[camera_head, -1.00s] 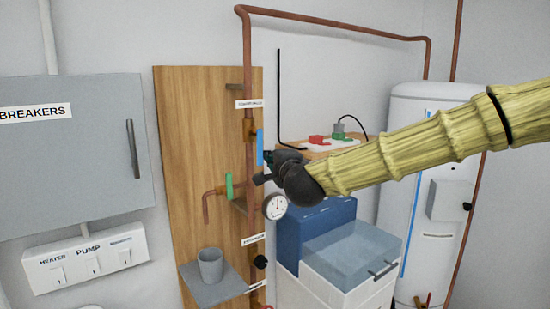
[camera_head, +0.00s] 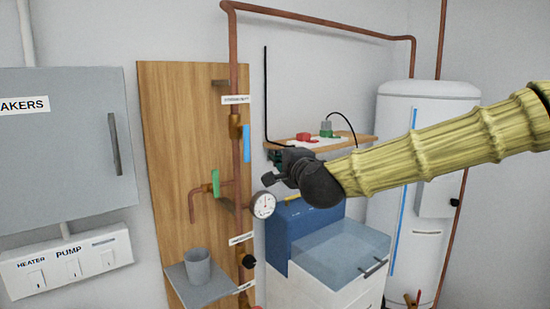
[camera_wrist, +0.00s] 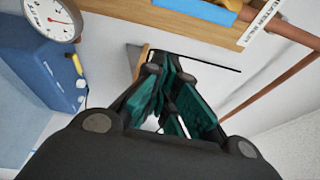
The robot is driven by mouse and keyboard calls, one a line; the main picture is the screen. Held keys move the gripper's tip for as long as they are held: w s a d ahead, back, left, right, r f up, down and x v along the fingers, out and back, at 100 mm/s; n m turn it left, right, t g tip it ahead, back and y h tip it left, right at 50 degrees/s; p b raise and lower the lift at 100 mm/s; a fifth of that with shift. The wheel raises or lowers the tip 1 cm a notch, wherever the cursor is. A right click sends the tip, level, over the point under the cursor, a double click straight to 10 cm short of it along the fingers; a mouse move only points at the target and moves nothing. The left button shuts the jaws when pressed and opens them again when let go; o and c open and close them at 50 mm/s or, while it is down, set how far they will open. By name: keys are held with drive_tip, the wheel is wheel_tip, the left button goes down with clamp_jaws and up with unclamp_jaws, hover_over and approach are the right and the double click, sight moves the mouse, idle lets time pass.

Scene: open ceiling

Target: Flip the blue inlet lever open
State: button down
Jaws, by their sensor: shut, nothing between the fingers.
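The blue inlet lever (camera_head: 246,143) stands upright beside the vertical copper pipe on the wooden board. Part of it also shows at the top of the wrist view (camera_wrist: 208,10). My gripper (camera_head: 274,160) is to the right of the lever, slightly lower in the picture, with a visible gap between them. In the wrist view its dark teal fingers (camera_wrist: 170,82) are closed together with nothing between them.
A pressure gauge (camera_head: 263,205) and a green lever (camera_head: 215,183) are below the blue lever. A grey cup (camera_head: 197,266) stands on a small shelf. A blue box (camera_head: 290,235) is below my gripper. A wooden shelf (camera_head: 360,142) is behind it.

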drive_tip(key=shift+b+v, duration=0.35)
drive_tip(key=shift+v, duration=1.6)
drive_tip(key=shift+d+f, duration=0.1)
drive_tip(key=s+d+f+n+g+h, duration=0.1)
drive_tip(key=s+f+n+g, duration=0.2)
drive_tip(key=f, duration=1.7)
drive_tip(key=s+f+n+g, duration=0.3)
drive_tip(key=f+g, duration=0.1)
drive_tip(key=f, duration=1.6)
drive_tip(key=s+d+f+n+g+h, duration=0.1)
drive_tip(key=s+d+f+n+g, duration=0.15)
drive_tip(key=s+f, duration=0.6)
drive_tip(key=s+d+f+n+g+h, duration=0.1)
drive_tip(key=s+d+f+g, duration=0.3)
drive_tip(key=f, duration=0.7)
drive_tip(key=s+d+f+n+g, duration=0.1)
drive_tip(key=s+d+f, duration=0.2)
drive_tip(key=s, duration=0.6)
drive_tip(key=s+d+f+n+g+h, duration=0.1)
drive_tip(key=s+d+f, duration=0.3)
drive_tip(key=s, duration=0.5)
drive_tip(key=s+d+f+n+g+h, duration=0.1)
drive_tip(key=s+d+f+n, duration=0.2)
drive_tip(key=s+f, duration=0.4)
drive_tip(key=s, duration=0.2)
drive_tip(key=shift+s+d, duration=0.2)
drive_tip(key=shift+s, duration=0.1)
